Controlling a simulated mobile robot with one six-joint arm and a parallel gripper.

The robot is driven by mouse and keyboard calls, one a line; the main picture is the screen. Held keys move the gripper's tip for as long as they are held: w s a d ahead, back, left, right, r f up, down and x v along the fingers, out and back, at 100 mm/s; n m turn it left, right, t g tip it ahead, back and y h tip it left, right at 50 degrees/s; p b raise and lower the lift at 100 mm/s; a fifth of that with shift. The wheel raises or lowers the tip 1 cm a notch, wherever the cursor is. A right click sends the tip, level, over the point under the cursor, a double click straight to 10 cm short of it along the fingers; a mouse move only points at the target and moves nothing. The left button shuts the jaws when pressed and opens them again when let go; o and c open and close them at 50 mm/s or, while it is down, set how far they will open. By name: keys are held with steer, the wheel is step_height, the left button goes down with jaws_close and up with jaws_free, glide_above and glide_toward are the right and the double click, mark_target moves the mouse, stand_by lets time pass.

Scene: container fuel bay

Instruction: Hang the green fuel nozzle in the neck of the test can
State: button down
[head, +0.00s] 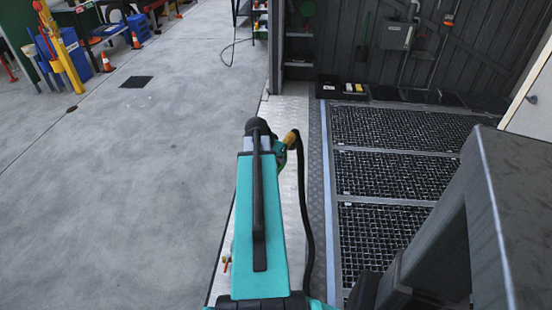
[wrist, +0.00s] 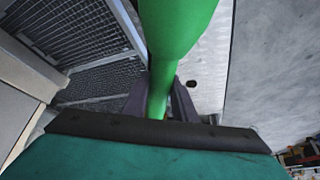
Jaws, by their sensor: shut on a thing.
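The green fuel nozzle fills the upper middle of the wrist view (wrist: 178,30), its green body narrowing down between the two dark fingers. My gripper (wrist: 158,106) is shut on it. In the head view my teal arm covers most of the gripper. Only a small green part of the nozzle (head: 281,159) shows past the arm's right side, with a yellow-orange piece (head: 291,139) by it and a black hose (head: 304,190) hanging down from there. I cannot make out the test can or its neck in either view.
A grated floor (head: 385,174) lies right of a metal threshold strip. A large dark grey frame (head: 510,220) stands close at right. A black tray (head: 328,88) and a grey wall box (head: 396,36) are at the back. Open concrete (head: 130,190) lies left; traffic cones (head: 106,62) stand far off.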

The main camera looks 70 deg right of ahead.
steer(key=shift+f+b, duration=0.3)
steer(key=shift+f, duration=0.3)
steer(key=c, duration=1.4)
jaws_free()
steer(key=shift+o, duration=0.2)
steer(key=shift+a+r, duration=0.1)
steer(key=v, duration=1.3)
steer(key=shift+r+p, duration=0.3)
steer(key=shift+r, duration=0.05)
steer(key=shift+a, duration=0.1)
